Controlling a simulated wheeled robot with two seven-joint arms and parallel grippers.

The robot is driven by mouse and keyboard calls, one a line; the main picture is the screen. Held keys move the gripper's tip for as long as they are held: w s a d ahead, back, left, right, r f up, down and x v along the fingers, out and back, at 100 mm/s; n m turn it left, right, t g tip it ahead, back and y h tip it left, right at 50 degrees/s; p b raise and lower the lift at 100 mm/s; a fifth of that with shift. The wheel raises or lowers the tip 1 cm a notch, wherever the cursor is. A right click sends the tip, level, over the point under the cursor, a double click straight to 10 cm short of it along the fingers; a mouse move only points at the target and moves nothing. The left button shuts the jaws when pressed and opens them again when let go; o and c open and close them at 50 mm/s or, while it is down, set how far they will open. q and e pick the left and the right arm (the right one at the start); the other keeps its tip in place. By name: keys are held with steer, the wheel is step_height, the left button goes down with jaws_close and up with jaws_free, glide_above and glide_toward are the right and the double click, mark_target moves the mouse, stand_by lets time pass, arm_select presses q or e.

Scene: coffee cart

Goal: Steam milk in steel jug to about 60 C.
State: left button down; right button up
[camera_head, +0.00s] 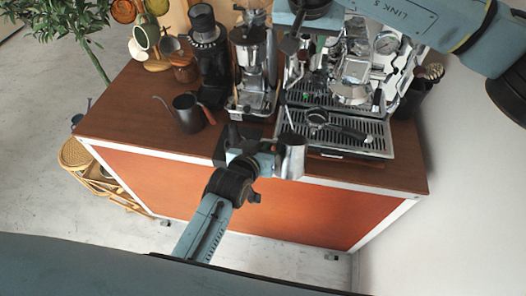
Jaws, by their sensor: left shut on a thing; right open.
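The steel jug (293,158) is upright, just in front of the cart top's front edge, left of the drip tray's front corner. My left gripper (279,157) is shut on the jug from its left side. Whether there is milk in it cannot be made out. The espresso machine (352,80) stands at the back right of the cart. Its steam wand cannot be told clearly from the other metal parts. My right gripper (297,42) is open at the top centre, above the gap between the grinder and the machine, and is partly cut by the frame's top edge.
A portafilter (340,128) lies on the drip tray (372,147). A grinder (252,75) stands left of the machine, and a dark kettle (187,113) further left. Mugs (146,38) hang at the back left. The wooden top (125,108) is clear at front left.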

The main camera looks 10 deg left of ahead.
arm_select(q)
steer(key=w+r, duration=0.5)
steer(key=w, duration=0.1)
steer(key=shift+r, duration=0.4)
stand_by(0.3)
steer(key=shift+w+r, duration=0.15)
stand_by(0.3)
